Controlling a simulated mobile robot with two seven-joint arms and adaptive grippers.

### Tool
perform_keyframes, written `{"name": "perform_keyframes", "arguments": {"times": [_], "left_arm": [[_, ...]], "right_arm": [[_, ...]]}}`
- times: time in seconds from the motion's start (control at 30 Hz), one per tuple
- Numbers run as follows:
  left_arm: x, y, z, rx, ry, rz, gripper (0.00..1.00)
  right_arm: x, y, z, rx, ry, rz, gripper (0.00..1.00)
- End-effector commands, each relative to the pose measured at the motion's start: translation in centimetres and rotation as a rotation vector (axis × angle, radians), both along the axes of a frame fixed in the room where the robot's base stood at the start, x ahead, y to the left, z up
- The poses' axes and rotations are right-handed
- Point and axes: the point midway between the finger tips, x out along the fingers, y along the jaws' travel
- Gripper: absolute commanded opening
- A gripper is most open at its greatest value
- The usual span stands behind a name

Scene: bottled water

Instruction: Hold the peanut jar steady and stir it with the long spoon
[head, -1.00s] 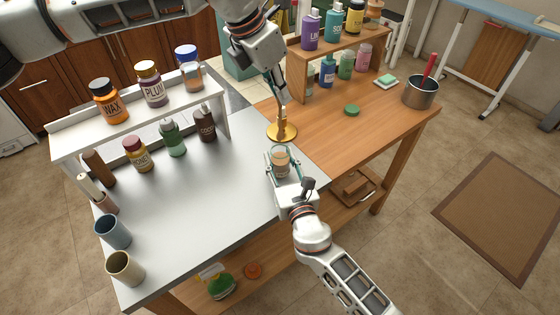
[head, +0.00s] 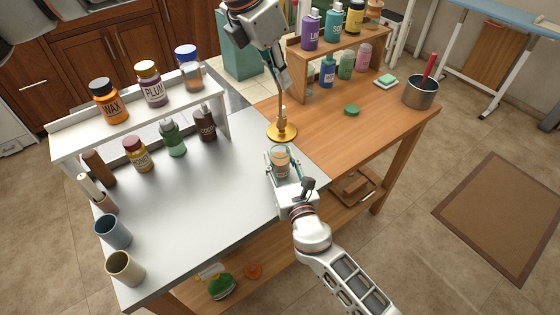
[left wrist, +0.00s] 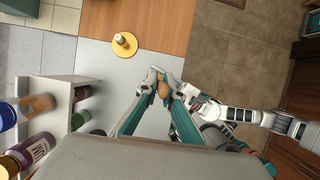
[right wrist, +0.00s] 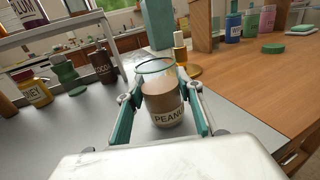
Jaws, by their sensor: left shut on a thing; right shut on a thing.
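The peanut jar (right wrist: 163,104) is open-topped clear glass with brown contents and a "PEANUT" label partly in view. It stands upright at the counter's right edge in the head view (head: 281,158). My right gripper (head: 281,165) is shut around its sides. My left gripper (head: 278,78) is raised beyond the jar and is shut on the long brown spoon (head: 281,98), which points down. The spoon's lower end appears apart from the jar, in front of the gold tray in the head view. The left wrist view shows a brown rounded piece (left wrist: 163,90) between the left fingertips.
A round gold tray (head: 291,133) with a small bottle stands behind the jar. A white shelf (head: 150,118) with several bottles is at left. A wooden rack (head: 298,62) and a steel pot (head: 420,95) are at back right. The grey counter's middle is clear.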

Motion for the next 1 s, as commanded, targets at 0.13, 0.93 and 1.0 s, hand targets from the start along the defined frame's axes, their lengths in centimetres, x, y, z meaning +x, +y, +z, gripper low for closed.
{"name": "perform_keyframes", "arguments": {"times": [0.13, 0.93, 1.0], "left_arm": [[0.0, 0.0, 0.0, 0.000, 0.000, 0.000, 0.00], [0.0, 0.0, 0.0, 0.000, 0.000, 0.000, 0.00], [0.0, 0.0, 0.0, 0.000, 0.000, 0.000, 0.00]], "right_arm": [[0.0, 0.0, 0.0, 0.000, 0.000, 0.000, 0.41], [-5.7, -1.7, -0.1, -0.001, 0.002, 0.000, 0.56], [-7.1, -2.1, -0.2, -0.001, 0.003, 0.001, 0.56]]}}
